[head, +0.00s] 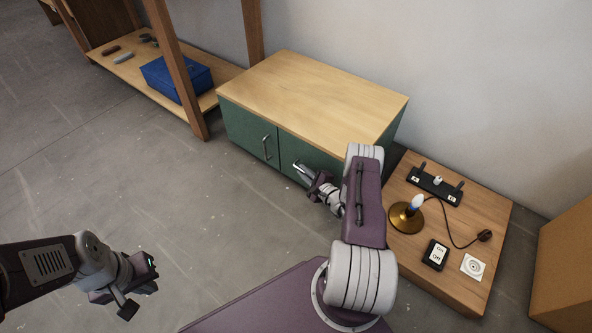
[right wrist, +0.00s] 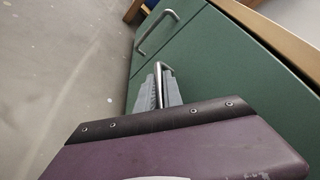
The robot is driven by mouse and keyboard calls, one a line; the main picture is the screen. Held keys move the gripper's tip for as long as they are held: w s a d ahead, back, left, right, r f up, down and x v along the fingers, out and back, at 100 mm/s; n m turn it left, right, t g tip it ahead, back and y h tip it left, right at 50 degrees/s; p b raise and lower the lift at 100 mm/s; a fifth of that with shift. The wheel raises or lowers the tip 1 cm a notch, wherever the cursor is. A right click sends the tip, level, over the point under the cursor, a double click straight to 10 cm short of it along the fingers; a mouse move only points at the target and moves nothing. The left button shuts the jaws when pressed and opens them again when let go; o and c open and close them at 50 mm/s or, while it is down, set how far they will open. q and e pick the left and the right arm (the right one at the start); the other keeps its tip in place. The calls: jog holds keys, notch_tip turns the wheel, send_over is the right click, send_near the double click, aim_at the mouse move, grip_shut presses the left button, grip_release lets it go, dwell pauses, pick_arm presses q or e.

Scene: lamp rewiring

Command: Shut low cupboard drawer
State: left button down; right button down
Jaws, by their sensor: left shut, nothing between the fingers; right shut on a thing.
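The low cupboard (head: 322,98) has green fronts and a light wood top, and stands against the wall. Its left front (head: 245,132) and right front (head: 303,152) look flush with the body in the head view. My right gripper (head: 303,172) is at the right front and shut on its metal bar handle, which shows between the fingers in the right wrist view (right wrist: 162,70). The left front's handle (right wrist: 157,33) is free; it also shows in the head view (head: 265,147). My left gripper (head: 140,288) is shut and empty, low over the floor at the left.
A wooden shelf with a blue box (head: 177,78) stands left of the cupboard. The floor in front is clear.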

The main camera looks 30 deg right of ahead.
jog(key=shift+w+d, duration=0.1)
jog(key=shift+d, duration=0.15)
jog(key=shift+r, duration=0.1)
jog(key=c, duration=1.8)
grip_release()
jog(key=shift+d, duration=0.1)
jog(key=shift+o, duration=0.2)
jog(key=p+v, duration=0.6)
jog(key=v, duration=0.3)
